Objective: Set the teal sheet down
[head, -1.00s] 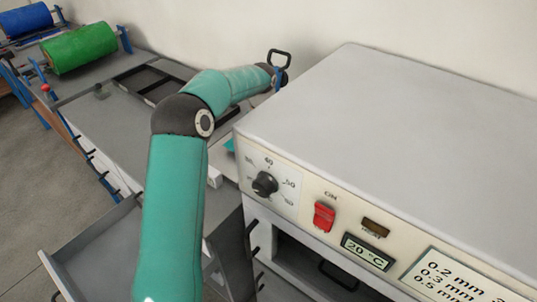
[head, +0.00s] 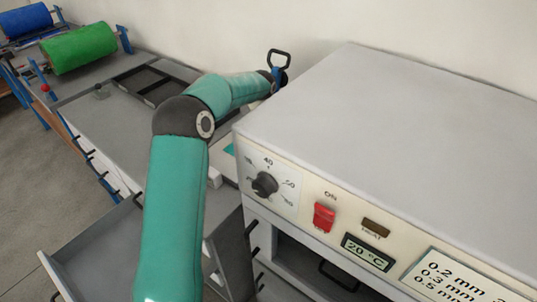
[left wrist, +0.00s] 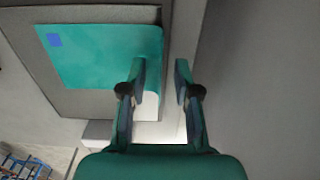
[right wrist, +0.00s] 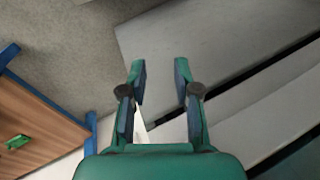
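The teal sheet (left wrist: 100,57), with a small blue patch in one corner, appears to lie flat on a grey surface (left wrist: 85,101) in the left wrist view. My left gripper (left wrist: 161,75) is open. One finger overlaps the sheet's right edge in that view, and the fingers are apart; I cannot tell whether they touch the sheet. In the head view only a sliver of the sheet (head: 230,149) shows beside the machine, and the left fingertips are hidden. My right gripper (right wrist: 160,75) is open and empty above a grey surface, out of the head view.
A large grey machine (head: 390,110) with a dial (head: 265,184), red switch (head: 324,217) and display reading 20 °C fills the right. Green (head: 80,48) and blue (head: 26,20) rolls stand at the far left. An open drawer (head: 95,245) juts out at lower left.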

